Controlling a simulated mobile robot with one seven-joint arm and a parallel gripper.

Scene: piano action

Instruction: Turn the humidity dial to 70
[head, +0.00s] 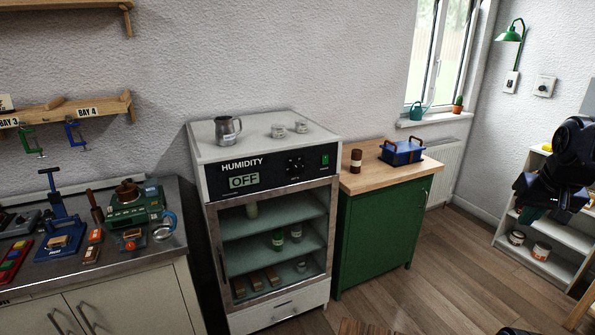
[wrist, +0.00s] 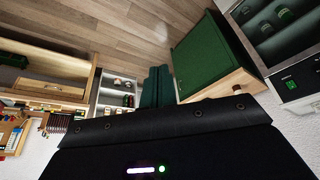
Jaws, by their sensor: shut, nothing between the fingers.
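The humidity dial (head: 295,165) is a small black knob with white marks around it, on the dark front panel of a white cabinet (head: 208,184). The panel's display (head: 244,180) reads OFF. A green switch (head: 325,160) sits right of the dial. The dial's pointer is too small to read. My gripper (head: 533,213) is at the far right in the head view, well away from the cabinet. Its teal fingers also show in the wrist view (wrist: 157,70), close together, shut and empty. The cabinet's corner shows at the wrist view's right edge (wrist: 305,75); the dial cannot be made out there.
A metal pitcher (head: 228,129) and glass jars (head: 279,131) stand on the cabinet. A green cupboard (head: 375,238) with a blue toolbox (head: 402,151) stands right of it. A workbench (head: 180,225) with tools is at left. Wooden floor (head: 450,260) lies clear in front of the cupboard.

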